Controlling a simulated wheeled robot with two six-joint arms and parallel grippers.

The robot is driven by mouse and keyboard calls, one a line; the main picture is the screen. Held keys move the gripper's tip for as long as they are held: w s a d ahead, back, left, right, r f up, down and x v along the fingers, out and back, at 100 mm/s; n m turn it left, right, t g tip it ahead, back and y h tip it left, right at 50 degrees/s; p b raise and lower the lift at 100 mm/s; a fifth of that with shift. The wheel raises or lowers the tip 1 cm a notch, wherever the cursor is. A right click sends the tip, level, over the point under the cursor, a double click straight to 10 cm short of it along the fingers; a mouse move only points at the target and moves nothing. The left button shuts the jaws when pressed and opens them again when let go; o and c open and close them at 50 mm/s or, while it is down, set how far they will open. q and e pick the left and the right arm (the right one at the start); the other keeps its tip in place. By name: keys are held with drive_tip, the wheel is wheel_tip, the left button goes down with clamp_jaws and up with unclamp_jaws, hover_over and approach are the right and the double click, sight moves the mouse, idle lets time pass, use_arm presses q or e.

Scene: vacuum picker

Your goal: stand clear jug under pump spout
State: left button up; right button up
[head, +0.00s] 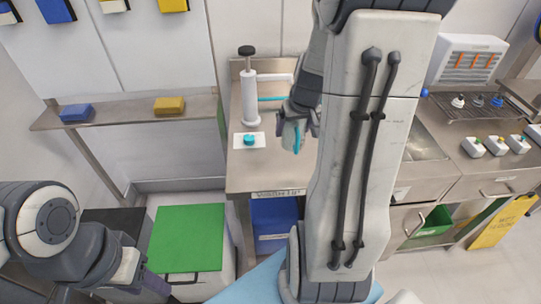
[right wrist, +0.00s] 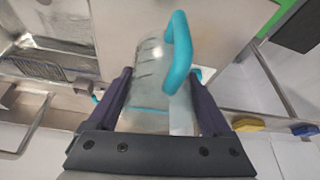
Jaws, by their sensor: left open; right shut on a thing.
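The clear jug (right wrist: 147,72) with its teal handle (right wrist: 181,50) is between the fingers of my right gripper (right wrist: 165,100), which is shut on it. In the head view the jug (head: 290,134) is partly hidden by my right arm, just right of the white pump (head: 250,95) with its black knob. The pump's spout reaches right from its top, and its end is hidden behind my arm. I cannot tell whether the jug touches the steel counter (head: 240,178). My left gripper (head: 140,278) is open and low at the left, far from the jug.
A white plate with a teal knob (head: 249,140) lies on the counter in front of the pump. A green-lidded bin (head: 188,238) stands at the lower left. A wall shelf (head: 130,113) holds a blue and a yellow sponge.

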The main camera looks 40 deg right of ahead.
drive_tip(key=w+a+f+p, duration=0.2)
drive_tip(key=f, duration=0.1)
drive_tip(key=w+a+f+p, duration=0.1)
drive_tip(key=w+f+p, duration=0.1)
drive_tip(key=w+f, duration=0.1)
drive_tip(key=w+a+f+p, duration=0.2)
drive_tip(key=f, duration=0.1)
drive_tip(key=shift+w+a+f+p, duration=0.3)
drive_tip(key=shift+w+a+f, duration=0.05)
drive_tip(key=shift+w+f, duration=0.05)
drive_tip(key=shift+f, duration=0.15)
drive_tip(key=o, duration=1.2)
drive_tip(key=shift+c, duration=0.2)
drive_tip(key=p+v, duration=0.3)
drive_tip(key=v, duration=0.9)
drive_tip(key=shift+r, duration=0.2)
